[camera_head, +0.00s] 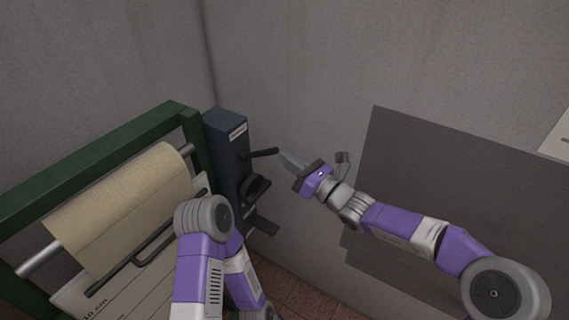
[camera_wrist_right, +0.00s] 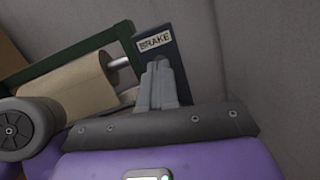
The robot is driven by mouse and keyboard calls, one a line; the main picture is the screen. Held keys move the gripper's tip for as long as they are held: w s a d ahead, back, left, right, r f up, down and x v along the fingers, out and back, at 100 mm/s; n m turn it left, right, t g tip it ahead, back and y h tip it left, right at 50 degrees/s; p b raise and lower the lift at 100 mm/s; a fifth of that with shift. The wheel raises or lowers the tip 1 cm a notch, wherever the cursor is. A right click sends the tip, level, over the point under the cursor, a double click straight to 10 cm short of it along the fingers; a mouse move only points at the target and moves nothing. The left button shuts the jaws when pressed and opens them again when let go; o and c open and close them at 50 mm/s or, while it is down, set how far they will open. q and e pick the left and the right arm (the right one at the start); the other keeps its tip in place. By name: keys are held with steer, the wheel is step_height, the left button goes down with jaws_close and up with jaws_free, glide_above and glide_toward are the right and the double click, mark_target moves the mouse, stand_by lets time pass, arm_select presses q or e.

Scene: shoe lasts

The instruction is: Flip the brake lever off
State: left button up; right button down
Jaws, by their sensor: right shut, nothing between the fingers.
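The brake lever (camera_head: 264,153) is a short black handle sticking out to the right from a dark blue upright box (camera_head: 229,150). The box also shows in the right wrist view (camera_wrist_right: 174,50), with a label (camera_wrist_right: 155,42) reading BRAKE. My right gripper (camera_head: 285,155) is shut and empty, its fingertips close to the lever's free end; I cannot tell whether they touch. In the right wrist view the shut fingers (camera_wrist_right: 158,75) point at the box, and the lever cannot be made out there. My left arm is in the head view, but its gripper is not visible.
A green frame (camera_head: 120,135) holding a tan roll (camera_head: 125,205) on a metal rod stands left of the box. A dark round knob (camera_head: 257,187) sits below the lever. A grey wall is behind, with a dark grey panel (camera_head: 440,180) at right.

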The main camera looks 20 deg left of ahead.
steer(key=shift+a+r, duration=0.25)
steer(key=shift+r, duration=0.3)
steer(key=b+v, duration=0.4)
steer(key=v, duration=0.9)
steer(key=shift+s+f, duration=0.1)
steer(key=shift+s, duration=0.05)
